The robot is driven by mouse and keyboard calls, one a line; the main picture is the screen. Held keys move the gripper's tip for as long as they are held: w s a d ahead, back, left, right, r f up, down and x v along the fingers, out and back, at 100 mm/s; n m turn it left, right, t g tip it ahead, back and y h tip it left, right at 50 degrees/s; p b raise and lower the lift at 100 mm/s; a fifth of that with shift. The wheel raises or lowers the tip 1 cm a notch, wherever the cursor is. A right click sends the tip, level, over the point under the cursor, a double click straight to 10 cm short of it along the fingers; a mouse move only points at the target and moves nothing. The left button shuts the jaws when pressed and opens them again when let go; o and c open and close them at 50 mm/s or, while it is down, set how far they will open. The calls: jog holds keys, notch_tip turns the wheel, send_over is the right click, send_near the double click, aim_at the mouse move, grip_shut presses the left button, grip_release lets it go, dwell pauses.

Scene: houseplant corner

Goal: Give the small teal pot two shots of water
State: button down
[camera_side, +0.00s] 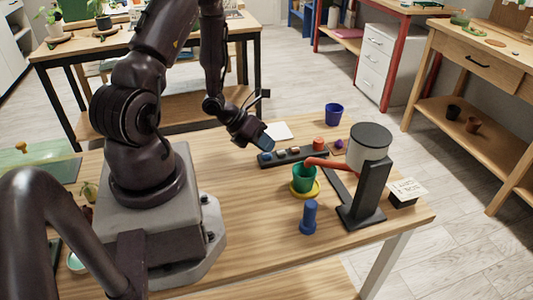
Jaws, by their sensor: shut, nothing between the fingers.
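The small teal pot (303,181) stands upright on a yellow saucer (292,192). A red spout (325,163) reaches out over the pot from a grey cylindrical tank (371,144) on a black stand (369,200). What is inside the pot is too small to tell. My gripper (268,143) is shut and empty. It is above the far left end of a dark strip (270,161) that carries several small coloured pieces, to the left of and behind the pot. Whether it touches any piece is hard to tell.
A blue cylinder (310,215) stands in front of the pot. A blue pot (333,115) is at the back edge. A white card (279,131) lies behind my gripper. A small lettered sign (407,189) is at the right edge. The table's front middle is clear.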

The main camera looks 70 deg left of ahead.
aim_at(265, 155)
jog(key=shift+f, duration=0.3)
jog(key=shift+r, duration=0.1)
dwell(0.4)
jog(key=shift+r, duration=0.85)
jog(key=shift+r, duration=2.5)
jog(key=shift+r, duration=0.1)
dwell(0.4)
jog(key=r+m, duration=0.1)
jog(key=m, duration=0.5)
jog(key=r+m, duration=0.1)
jog(key=m, duration=0.6)
jog(key=d+r+m+h, duration=0.1)
jog(key=m, duration=0.5)
jog(key=shift+s+r, duration=0.15)
jog(key=shift+r, duration=0.1)
